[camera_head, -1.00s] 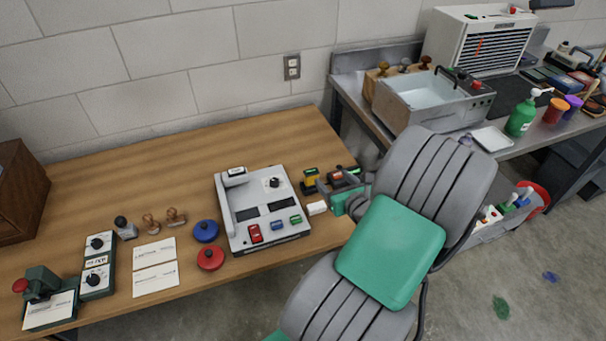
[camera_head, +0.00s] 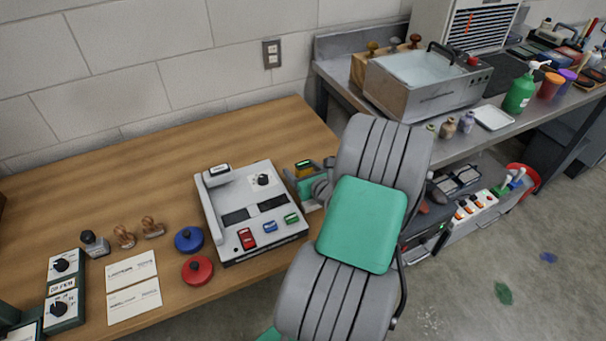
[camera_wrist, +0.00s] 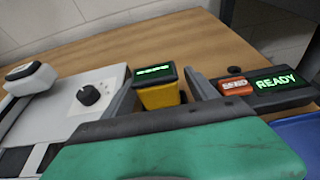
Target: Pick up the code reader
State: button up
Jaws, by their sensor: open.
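A yellow handheld unit with a dark top and a lit green display, which I take to be the code reader (camera_wrist: 158,90), stands on the wooden table in the wrist view. It also shows in the head view (camera_head: 304,166), partly hidden by my arm. My gripper (camera_wrist: 162,76) is open, with one finger to the left of the yellow unit and the other to its right. The unit's lower part is hidden behind my gripper's body. I cannot tell whether the fingers touch it. In the head view my gripper (camera_head: 316,186) is mostly covered by my arm.
A pale console (camera_head: 252,212) with a knob stands close left. A dark unit reading READY (camera_wrist: 275,84) is close right. A blue disc (camera_head: 189,239), a red disc (camera_head: 197,270) and cards (camera_head: 133,285) lie left. The table's back is clear.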

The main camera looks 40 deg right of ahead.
jog(key=shift+w+d+f, duration=0.2)
jog(key=shift+w+f, duration=0.1)
jog(key=shift+w, duration=0.35)
jog(key=c, duration=1.5)
jog(key=shift+o, duration=0.2)
